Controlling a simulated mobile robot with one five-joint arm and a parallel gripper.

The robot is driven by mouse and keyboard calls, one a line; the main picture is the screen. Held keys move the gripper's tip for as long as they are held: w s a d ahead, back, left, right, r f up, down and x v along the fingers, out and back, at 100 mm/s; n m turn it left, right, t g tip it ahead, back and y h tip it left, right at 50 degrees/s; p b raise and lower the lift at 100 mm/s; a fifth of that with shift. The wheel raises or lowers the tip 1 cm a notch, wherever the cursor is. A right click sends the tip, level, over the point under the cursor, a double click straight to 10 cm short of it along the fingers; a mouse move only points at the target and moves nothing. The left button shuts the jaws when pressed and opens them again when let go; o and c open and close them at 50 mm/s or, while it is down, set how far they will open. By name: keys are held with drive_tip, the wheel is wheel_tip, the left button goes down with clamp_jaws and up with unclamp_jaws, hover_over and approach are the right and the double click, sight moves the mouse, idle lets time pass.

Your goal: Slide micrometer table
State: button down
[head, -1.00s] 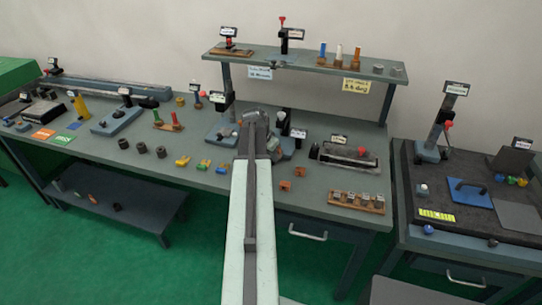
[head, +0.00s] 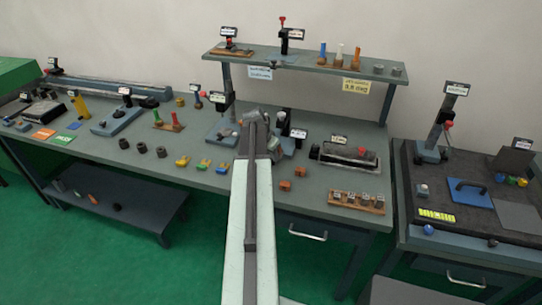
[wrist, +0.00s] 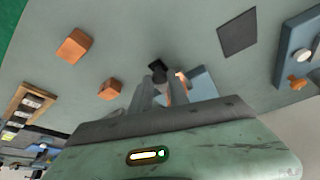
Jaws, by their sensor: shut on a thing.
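My gripper (wrist: 160,85) shows in the wrist view with its two fingers close together around a small dark piece (wrist: 156,65). Most of that piece is hidden by the fingers. A blue block-like part (wrist: 203,85) with some orange beside it shows behind the fingers. In the head view my arm reaches over the middle of the bench and hides the held piece. A grey device with a black upright (head: 281,119) stands just right of my arm's end. The labels are too small to read, so I cannot tell which fixture is the micrometer table.
Two orange blocks (wrist: 74,46) lie near my gripper on the bench (head: 235,185). A stand with a blue base (head: 219,133) is close on the left. A long grey fixture (head: 345,155) and a wooden rack (head: 357,202) are right. A raised shelf (head: 300,62) spans behind.

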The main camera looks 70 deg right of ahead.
drive_tip(key=d, duration=0.8)
drive_tip(key=shift+w+d, duration=0.2)
drive_tip(key=shift+w, duration=0.05)
drive_tip(key=c, duration=1.3)
unclamp_jaws()
drive_tip(key=shift+o, duration=0.2)
drive_tip(key=shift+r, duration=0.1)
drive_tip(key=p+v, duration=0.7)
drive_tip(key=v, duration=0.1)
